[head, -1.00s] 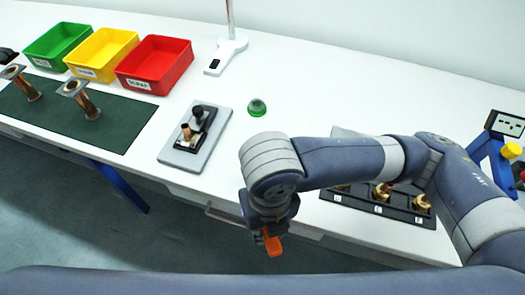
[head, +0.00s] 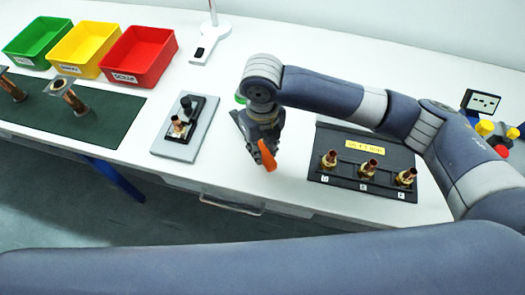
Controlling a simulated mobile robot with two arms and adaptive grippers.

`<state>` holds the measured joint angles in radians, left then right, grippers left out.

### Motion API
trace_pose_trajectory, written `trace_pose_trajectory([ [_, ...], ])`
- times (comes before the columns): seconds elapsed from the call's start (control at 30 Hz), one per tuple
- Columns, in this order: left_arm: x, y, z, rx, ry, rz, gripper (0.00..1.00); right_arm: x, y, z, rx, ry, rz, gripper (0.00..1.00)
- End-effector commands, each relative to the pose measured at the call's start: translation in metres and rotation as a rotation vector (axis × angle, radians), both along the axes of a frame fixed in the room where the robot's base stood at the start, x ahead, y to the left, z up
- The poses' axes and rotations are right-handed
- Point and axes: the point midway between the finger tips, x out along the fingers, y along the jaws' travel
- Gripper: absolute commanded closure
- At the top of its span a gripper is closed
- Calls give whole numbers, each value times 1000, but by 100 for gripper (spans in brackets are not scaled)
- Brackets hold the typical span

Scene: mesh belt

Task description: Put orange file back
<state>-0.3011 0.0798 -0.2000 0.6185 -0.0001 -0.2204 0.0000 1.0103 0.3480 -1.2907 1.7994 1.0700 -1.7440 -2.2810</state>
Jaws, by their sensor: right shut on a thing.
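My right gripper (head: 260,136) is shut on the orange file (head: 266,155). The orange part points down below the fingers, slightly tilted; a grey piece sticks out to the left of the fingers. The gripper is over the white table, between the grey fixture plate and the black tray. The fingers hide part of the file, and I cannot tell its exact height above the table. My left gripper is out of view.
A grey plate with a black clamp (head: 205,125) stands left of the gripper. A black tray (head: 340,140) with brass fittings is to the right. Farther right are a blue stand (head: 513,133) and coloured handles. Green (head: 38,38), yellow (head: 88,45) and red (head: 140,52) bins stand back left.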

Motion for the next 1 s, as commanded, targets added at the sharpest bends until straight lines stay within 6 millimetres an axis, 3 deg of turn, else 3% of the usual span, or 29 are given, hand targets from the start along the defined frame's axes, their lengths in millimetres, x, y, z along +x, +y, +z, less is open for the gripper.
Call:
trace_pose_trajectory([
  [0.3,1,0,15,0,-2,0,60,-1,0,-33,-1,3,-1,100],
  [0.63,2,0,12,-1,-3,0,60,0,0,-38,0,1,0,100],
  [0.67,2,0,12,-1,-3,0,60,-1,0,-38,0,1,0,75],
  [0.73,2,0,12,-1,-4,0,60,-1,0,-38,0,1,0,59],
  [1.0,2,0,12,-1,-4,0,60,-1,0,-38,-1,2,0,57],
])
